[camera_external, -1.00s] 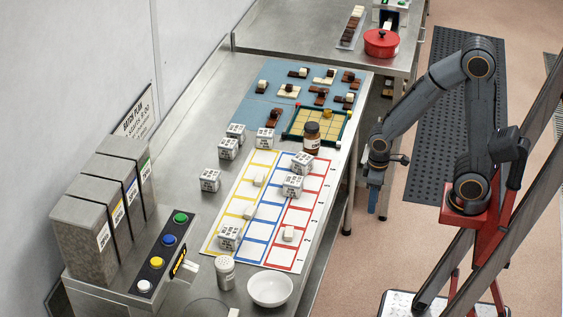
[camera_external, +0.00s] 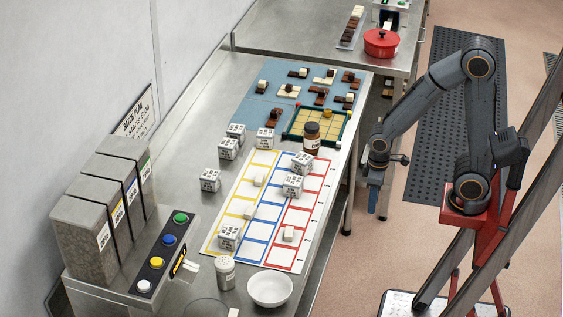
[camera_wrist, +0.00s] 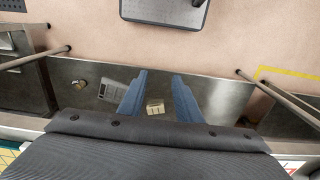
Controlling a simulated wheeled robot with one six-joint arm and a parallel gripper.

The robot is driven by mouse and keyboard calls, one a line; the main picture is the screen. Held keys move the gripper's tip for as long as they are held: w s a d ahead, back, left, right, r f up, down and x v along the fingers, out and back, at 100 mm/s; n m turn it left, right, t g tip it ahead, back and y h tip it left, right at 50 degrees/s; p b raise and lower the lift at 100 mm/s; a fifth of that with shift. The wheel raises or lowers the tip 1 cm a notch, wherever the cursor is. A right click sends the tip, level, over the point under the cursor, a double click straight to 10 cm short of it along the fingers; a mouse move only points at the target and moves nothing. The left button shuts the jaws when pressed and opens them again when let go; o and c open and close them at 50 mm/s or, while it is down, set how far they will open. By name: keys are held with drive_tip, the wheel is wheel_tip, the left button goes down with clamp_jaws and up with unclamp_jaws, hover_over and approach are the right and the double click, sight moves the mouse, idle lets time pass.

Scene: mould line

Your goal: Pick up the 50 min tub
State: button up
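Several white, cube-shaped tubs with dark print stand on the steel table. The print is too small to tell which reads 50 min. My gripper (camera_external: 373,200) hangs beyond the table's right edge, apart from all the tubs. In the wrist view its two blue fingers (camera_wrist: 160,74) are spread with nothing held. A small pale block (camera_wrist: 155,106) lies below and between them.
A brown jar (camera_external: 311,138) stands at the green-framed yellow board (camera_external: 291,136). A shaker (camera_external: 224,273) and white bowl (camera_external: 270,289) are at the front. Grey bins (camera_external: 84,235) and a button panel (camera_external: 163,255) line the left.

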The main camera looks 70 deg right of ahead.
idle(0.4)
drive_tip(key=o, duration=0.9)
wheel_tip(320, 180, up, 18)
drive_tip(key=w+a+r+m+y, duration=0.1)
drive_tip(key=w+a+m, duration=0.25)
drive_tip(key=w, duration=0.35)
drive_tip(key=w+a+r+m+p, duration=0.1)
drive_tip(key=w+a+m, duration=0.1)
drive_tip(key=w+a, duration=0.35)
drive_tip(key=w+a+r+m+y, duration=0.1)
drive_tip(key=w+a+r+m, duration=0.15)
drive_tip(key=w, duration=0.55)
drive_tip(key=m+y+p, duration=0.2)
drive_tip(key=m, duration=0.8)
approach(230, 230)
drive_tip(key=shift+p+x, duration=0.95)
drive_tip(key=shift+x, duration=4.45)
